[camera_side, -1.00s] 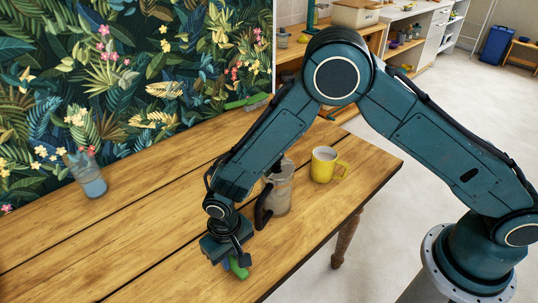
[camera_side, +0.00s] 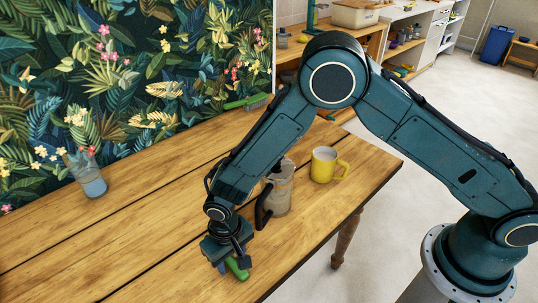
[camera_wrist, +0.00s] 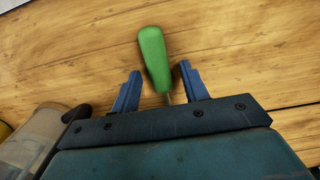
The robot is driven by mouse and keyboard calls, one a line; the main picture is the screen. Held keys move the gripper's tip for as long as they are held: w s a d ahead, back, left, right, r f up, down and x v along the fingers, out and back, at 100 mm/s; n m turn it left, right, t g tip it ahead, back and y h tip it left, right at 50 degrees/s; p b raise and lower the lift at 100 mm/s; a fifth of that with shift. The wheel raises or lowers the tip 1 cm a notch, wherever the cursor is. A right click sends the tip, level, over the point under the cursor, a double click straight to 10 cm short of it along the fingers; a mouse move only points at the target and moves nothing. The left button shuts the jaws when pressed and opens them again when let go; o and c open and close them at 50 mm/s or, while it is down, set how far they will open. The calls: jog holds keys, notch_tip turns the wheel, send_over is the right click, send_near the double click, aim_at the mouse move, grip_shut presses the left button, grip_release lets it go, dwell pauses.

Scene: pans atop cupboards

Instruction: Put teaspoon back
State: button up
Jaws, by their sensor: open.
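A green handle (camera_wrist: 154,55) lies on the wooden table between the two blue fingers of my gripper (camera_wrist: 161,90). A thin metal shaft shows at its lower end before it goes out of sight under the gripper body, so I cannot see the rest of the tool. In the side view the green handle (camera_side: 238,268) shows just below my gripper (camera_side: 229,264), near the table's front edge. The fingers stand open on either side of the handle, with gaps between.
A glass jug with a dark handle (camera_side: 280,190) stands close beside my gripper, and a yellow mug (camera_side: 323,165) is behind it. A glass with water (camera_side: 90,178) and a green brush (camera_side: 246,102) are along the wall.

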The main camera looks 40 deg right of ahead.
aim_at(233, 259)
notch_tip(233, 259, up, 14)
dwell(0.7)
jog(key=shift+f, duration=0.1)
jog(key=shift+d, duration=0.1)
dwell(0.3)
jog(key=s+d+r+t+y, duration=0.1)
jog(key=s+d+r+t, duration=0.3)
jog(key=d+r, duration=1.35)
jog(key=s+d+r, duration=0.2)
jog(key=s+d, duration=0.3)
jog(key=s, duration=0.3)
jog(key=s+d+r+t+h, duration=0.1)
jog(key=s+d+r, duration=0.1)
jog(key=s+d, duration=0.3)
jog(key=shift+s+d+r+t, duration=0.25)
jog(key=shift+s+r+t, duration=0.05)
jog(key=shift+s, duration=1.6)
